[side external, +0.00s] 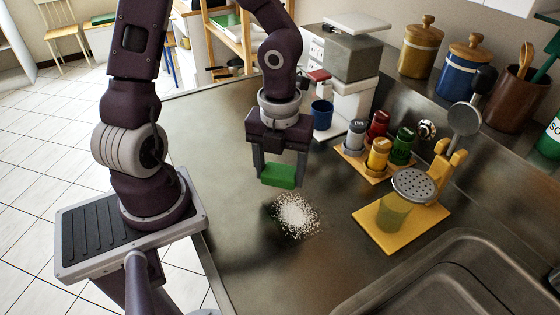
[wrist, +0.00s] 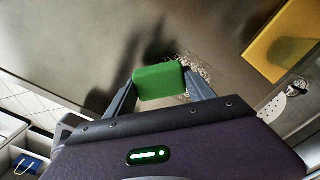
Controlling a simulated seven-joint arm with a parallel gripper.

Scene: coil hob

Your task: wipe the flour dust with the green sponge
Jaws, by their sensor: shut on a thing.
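My gripper (side external: 280,180) is shut on the green sponge (side external: 279,175), which sits between the two fingers. In the side external view the sponge appears just behind the flour dust, seemingly a little above the counter. The flour dust (side external: 296,215) is a white speckled patch on the metal counter, in front of the gripper. In the wrist view the sponge (wrist: 160,81) is held between the fingertips. The flour dust (wrist: 193,70) shows beyond and to the right of it, partly hidden by the sponge and a finger.
A yellow stand (side external: 380,240) with a round perforated metal head is right of the flour. A wooden tray with several spice jars (side external: 378,154) and a blue cup (side external: 321,114) stand behind. A sink (side external: 470,275) is at front right. The counter's left side is clear.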

